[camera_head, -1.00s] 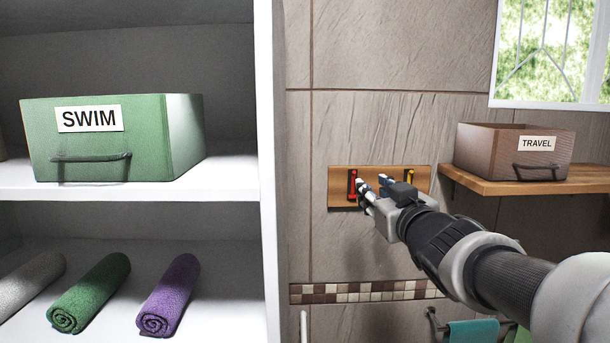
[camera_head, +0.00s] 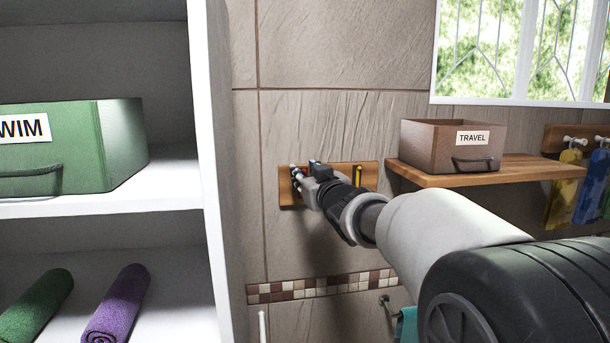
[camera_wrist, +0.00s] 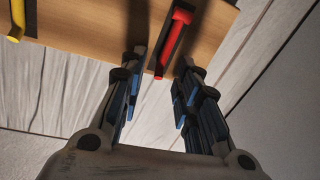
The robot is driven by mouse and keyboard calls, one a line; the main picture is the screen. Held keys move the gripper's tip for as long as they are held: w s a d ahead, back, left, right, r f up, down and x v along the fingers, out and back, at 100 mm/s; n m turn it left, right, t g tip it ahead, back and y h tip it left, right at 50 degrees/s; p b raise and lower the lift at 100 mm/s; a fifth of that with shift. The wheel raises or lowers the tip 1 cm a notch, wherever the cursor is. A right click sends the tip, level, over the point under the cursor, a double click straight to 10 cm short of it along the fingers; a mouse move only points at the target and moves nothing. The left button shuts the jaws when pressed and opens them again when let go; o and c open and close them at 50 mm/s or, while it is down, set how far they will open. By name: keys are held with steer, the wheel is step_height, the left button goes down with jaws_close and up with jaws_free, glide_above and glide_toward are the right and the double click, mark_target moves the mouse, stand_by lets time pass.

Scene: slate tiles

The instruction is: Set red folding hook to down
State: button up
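The red folding hook (camera_wrist: 172,42) is a slim red bar on a dark backing, fixed to a wooden board (camera_head: 368,183) on the tiled wall. In the wrist view it shows between my spread fingers, with a gap to either side. My gripper (camera_wrist: 160,62) is open with nothing held. In the head view my gripper (camera_head: 303,176) covers the left part of the board and hides the red hook. I cannot tell whether the fingertips touch the board. A yellow hook (camera_head: 359,176) on the board's right also shows in the wrist view (camera_wrist: 17,18).
A white shelf unit (camera_head: 212,180) stands close to the left of the board, holding a green SWIM box (camera_head: 80,155) and rolled towels. A wooden ledge (camera_head: 470,178) with a brown TRAVEL box (camera_head: 430,150) is to the right. A mosaic strip (camera_head: 320,287) runs below.

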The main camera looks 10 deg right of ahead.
jaws_close()
stand_by(0.6)
